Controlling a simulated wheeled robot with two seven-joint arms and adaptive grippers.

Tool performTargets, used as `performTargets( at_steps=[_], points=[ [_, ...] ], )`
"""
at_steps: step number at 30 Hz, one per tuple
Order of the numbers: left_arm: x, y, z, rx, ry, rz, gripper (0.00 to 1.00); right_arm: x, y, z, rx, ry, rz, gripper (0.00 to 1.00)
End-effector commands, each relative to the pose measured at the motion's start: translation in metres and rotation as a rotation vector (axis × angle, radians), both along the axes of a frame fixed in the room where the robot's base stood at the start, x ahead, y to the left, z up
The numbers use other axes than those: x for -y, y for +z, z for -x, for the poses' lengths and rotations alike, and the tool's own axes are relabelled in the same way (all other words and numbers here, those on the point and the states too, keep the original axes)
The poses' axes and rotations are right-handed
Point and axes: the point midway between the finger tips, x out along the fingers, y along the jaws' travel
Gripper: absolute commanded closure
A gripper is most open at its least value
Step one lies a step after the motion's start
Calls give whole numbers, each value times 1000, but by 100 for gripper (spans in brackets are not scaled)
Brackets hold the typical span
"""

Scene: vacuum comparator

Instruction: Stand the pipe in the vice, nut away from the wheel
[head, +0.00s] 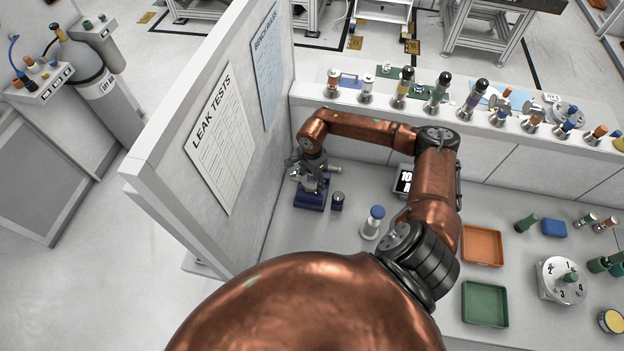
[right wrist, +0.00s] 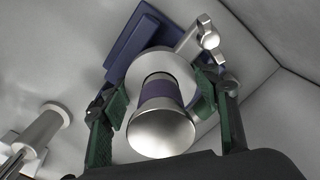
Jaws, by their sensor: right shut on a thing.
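The blue vice (head: 309,200) stands on the bench by the panel wall at left. In the right wrist view its blue body (right wrist: 137,45) shows behind the held piece, with a silver bar-like part (right wrist: 208,38) at upper right. My right gripper (head: 313,168) is at the vice. My left gripper is out of view.
A small dark cylinder (head: 337,201) stands close right of the vice. The panel wall (head: 215,160) bounds the left side.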

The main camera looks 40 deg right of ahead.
Motion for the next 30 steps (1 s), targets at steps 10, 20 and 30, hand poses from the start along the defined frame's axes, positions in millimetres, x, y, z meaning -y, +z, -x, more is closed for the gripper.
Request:
performTargets(
  at_steps=[10, 20, 30],
  points=[
    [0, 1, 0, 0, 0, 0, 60, 0, 0, 0, 0, 0, 0, 33],
    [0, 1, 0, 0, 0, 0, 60, 0, 0, 0, 0, 0, 0, 24],
    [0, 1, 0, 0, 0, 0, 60, 0, -1, 1, -1, 0, 0, 24]
  ],
)
